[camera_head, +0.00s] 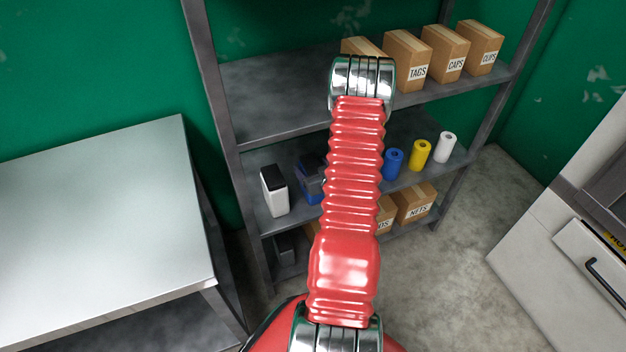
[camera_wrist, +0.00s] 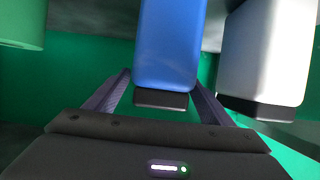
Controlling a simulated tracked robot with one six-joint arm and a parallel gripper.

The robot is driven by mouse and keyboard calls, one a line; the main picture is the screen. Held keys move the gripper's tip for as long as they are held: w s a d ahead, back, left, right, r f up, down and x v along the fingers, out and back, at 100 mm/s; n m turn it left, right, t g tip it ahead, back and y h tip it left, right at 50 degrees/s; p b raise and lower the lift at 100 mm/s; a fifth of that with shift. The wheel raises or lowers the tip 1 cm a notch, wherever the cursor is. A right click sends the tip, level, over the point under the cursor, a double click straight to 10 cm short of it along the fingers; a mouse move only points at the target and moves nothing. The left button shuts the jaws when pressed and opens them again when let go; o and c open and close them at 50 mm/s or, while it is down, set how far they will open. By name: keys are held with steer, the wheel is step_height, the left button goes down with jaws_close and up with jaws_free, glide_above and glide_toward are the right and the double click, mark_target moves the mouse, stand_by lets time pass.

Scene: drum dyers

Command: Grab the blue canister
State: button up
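The blue canister (camera_wrist: 170,45) fills the upper middle of the wrist view, its black cap (camera_wrist: 161,99) pointing down in that picture. My gripper (camera_wrist: 162,82) has its two dark fingers apart, one on each side of the blue canister near its capped end. I see a small gap at the left finger; contact at the right finger is hard to tell. In the head view, part of the blue canister (camera_head: 309,186) shows on the middle shelf, left of my red arm, which hides much of that spot.
A white canister with a black cap (camera_head: 273,190) stands close beside the blue one; it also shows in the wrist view (camera_wrist: 264,50). A green canister (camera_wrist: 22,25) is on the other side. Blue (camera_head: 393,164), yellow (camera_head: 418,155) and white (camera_head: 445,147) rolls share the shelf.

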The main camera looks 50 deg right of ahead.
steer(key=shift+r, duration=0.1)
jaws_close()
stand_by(0.7)
